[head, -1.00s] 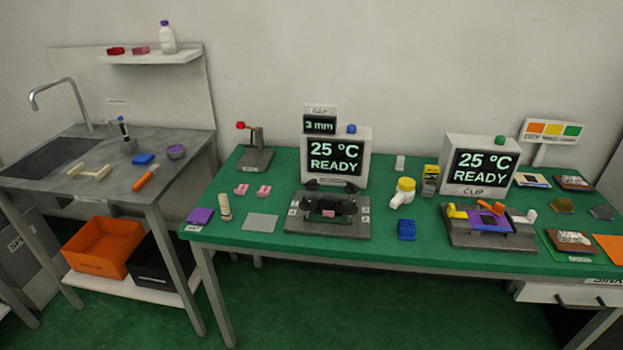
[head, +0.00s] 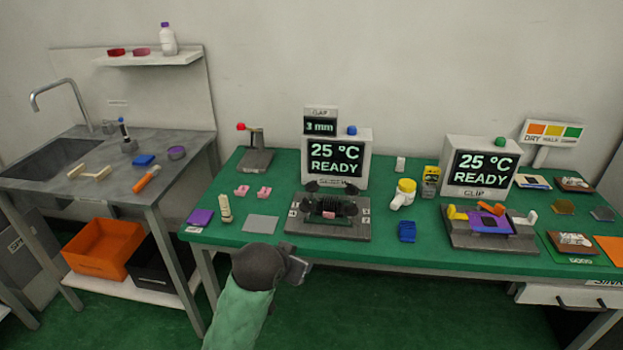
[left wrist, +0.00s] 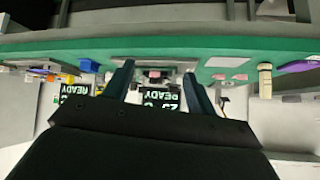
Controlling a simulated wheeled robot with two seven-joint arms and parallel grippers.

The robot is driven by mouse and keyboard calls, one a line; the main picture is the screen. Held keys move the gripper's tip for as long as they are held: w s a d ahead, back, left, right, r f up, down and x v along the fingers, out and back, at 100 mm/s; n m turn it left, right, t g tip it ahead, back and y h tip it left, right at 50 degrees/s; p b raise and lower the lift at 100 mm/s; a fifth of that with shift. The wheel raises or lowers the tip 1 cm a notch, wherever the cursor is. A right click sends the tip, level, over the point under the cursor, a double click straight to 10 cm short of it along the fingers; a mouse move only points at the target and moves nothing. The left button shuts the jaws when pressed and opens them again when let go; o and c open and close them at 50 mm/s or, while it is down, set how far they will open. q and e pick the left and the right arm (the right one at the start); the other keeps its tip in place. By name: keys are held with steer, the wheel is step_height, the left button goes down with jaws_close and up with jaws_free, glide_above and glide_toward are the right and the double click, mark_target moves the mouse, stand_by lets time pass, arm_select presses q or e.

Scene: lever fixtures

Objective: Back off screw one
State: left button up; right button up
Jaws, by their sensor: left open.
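The screw fixture (head: 328,228) is a grey plate on the green bench with dark knobs and a pink piece in its middle, below a monitor (head: 336,160) reading 25 °C READY. A small display (head: 320,126) above it reads 3 mm. Small labels sit at the plate's sides; I cannot tell which knob is screw one. My left gripper (head: 300,268) is in front of the bench edge, apart from the fixture. In the left wrist view its two fingers are open and empty (left wrist: 160,82), with the fixture (left wrist: 154,64) beyond them, upside down. My right gripper is not in view.
A grey pad (head: 260,224) and a beige peg (head: 224,209) lie left of the screw fixture. The bench's front strip is mostly clear.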

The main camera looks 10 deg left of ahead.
arm_select(q)
steer(key=w+d+r+m, duration=0.3)
steer(key=w+d+r, duration=0.1)
steer(key=w+r, duration=1.15)
steer(key=w+d+r+m, duration=0.4)
steer(key=w+r, duration=1.1)
steer(key=w, duration=0.1)
steer(key=m+g+h+p, duration=0.1)
steer(key=m+g+p, duration=0.1)
steer(key=m+g, duration=1.2)
glide_above(312, 182)
steer(key=w+a, duration=0.2)
step_height(312, 182, down, 24)
steer(key=m+t, duration=0.2)
steer(key=p+x, duration=0.1)
steer(key=x, duration=0.4)
steer(key=shift+w+d+f+p, duration=0.1)
steer(key=shift+f+p, duration=0.15)
steer(key=shift+p, duration=0.15)
steer(key=shift+d+f, duration=0.15)
steer(key=shift+f, duration=0.4)
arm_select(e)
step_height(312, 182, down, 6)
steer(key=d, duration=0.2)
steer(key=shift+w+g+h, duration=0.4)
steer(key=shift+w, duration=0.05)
